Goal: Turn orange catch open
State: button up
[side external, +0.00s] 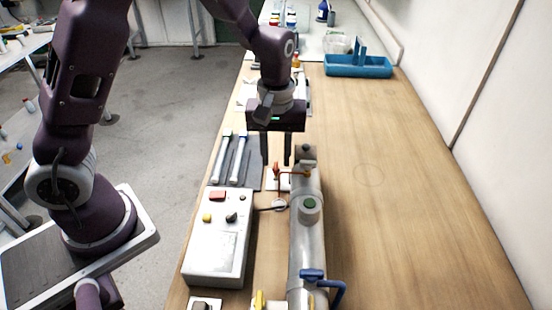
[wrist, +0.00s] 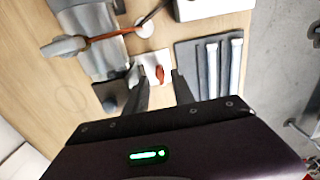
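A steel cylinder (side external: 307,245) lies lengthwise along the bench. A small upright orange-red tab (wrist: 160,75) stands on a white plate (wrist: 153,62). I cannot tell which orange part is the catch. My gripper (side external: 275,163) points down above the orange parts. In the wrist view its fingers (wrist: 161,78) are apart, with the tab showing between them and nothing held. Contact with the tab cannot be told.
A grey control box (side external: 217,255) with buttons stands left of the cylinder. A blue handle (side external: 320,276) is at the cylinder's near end. Two pale tubes (side external: 238,160) lie on a dark mat. A blue carrier (side external: 358,66) stands at the back. The right bench side is clear.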

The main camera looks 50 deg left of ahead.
aim_at(276, 166)
notch_tip(276, 166, up, 6)
jog(key=shift+f, duration=0.25)
jog(key=s+r+m+t+h, duration=0.1)
jog(key=s+r+m+t, duration=0.3)
jog(key=s+r, duration=0.7)
jog(key=s+a+r+m+t+y, duration=0.1)
jog(key=s+a+m, duration=0.1)
jog(key=s+m, duration=0.3)
jog(key=s, duration=0.4)
jog(key=shift+s+t, duration=0.2)
jog(key=shift+t, duration=0.1)
